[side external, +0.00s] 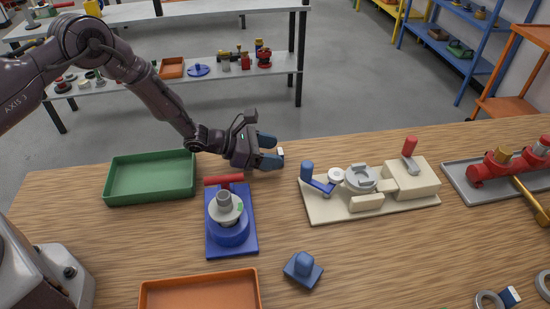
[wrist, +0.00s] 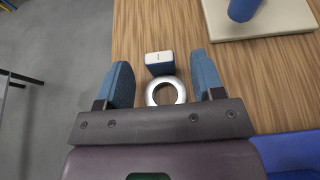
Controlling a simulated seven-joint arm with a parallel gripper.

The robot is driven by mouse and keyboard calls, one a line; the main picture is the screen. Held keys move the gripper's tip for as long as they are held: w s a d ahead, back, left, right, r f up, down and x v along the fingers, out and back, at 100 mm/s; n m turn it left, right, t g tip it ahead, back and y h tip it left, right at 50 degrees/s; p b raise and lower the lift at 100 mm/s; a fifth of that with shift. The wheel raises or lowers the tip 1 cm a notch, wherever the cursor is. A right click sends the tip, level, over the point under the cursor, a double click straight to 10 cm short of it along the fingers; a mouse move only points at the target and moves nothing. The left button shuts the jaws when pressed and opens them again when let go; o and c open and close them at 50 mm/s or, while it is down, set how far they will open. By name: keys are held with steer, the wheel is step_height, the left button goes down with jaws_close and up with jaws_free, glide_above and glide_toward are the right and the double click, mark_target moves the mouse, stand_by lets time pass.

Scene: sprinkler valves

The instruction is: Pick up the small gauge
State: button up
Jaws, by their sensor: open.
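A small gauge, a pale metal ring (wrist: 153,97) with a blue, white-topped block (wrist: 158,66) at its far side, lies on the wooden table in the wrist view. My gripper (wrist: 160,62) is open, with one blue finger to the left of the gauge and one to the right. Gaps show between the fingers and the gauge. In the side view, my gripper (side external: 272,150) is low near the table's back edge. Only a small white part of the gauge (side external: 281,151) shows there; the rest is hidden by the fingers.
A beige fixture (side external: 325,212) stands right of my gripper, a blue valve stand (side external: 245,245) in front, and a green tray (side external: 150,200) to the left. A blue knob piece (side external: 303,268), an orange tray (side external: 200,278) and another ring (side external: 488,299) with a block lie nearer the front.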

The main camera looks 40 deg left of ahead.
steer(key=shift+x, duration=1.15)
steer(key=c, duration=1)
steer(key=shift+r, duration=0.15)
steer(key=shift+r, duration=0.5)
steer(key=s+a+r, duration=0.3)
steer(key=s+r, duration=0.8)
steer(key=s, duration=0.2)
steer(key=s+d+r+m+g, duration=0.1)
steer(key=s+d+r, duration=0.1)
steer(key=d, duration=0.1)
steer(key=s+d+r+m+g+h, duration=0.1)
steer(key=s+d+r, duration=0.1)
steer(key=d+r, duration=0.1)
steer(key=s+d+r+m+h, duration=0.1)
steer(key=s+d+r, duration=0.1)
steer(key=s+r, duration=0.1)
steer(key=shift+d+r+g, duration=0.1)
steer(key=shift+d+g, duration=0.3)
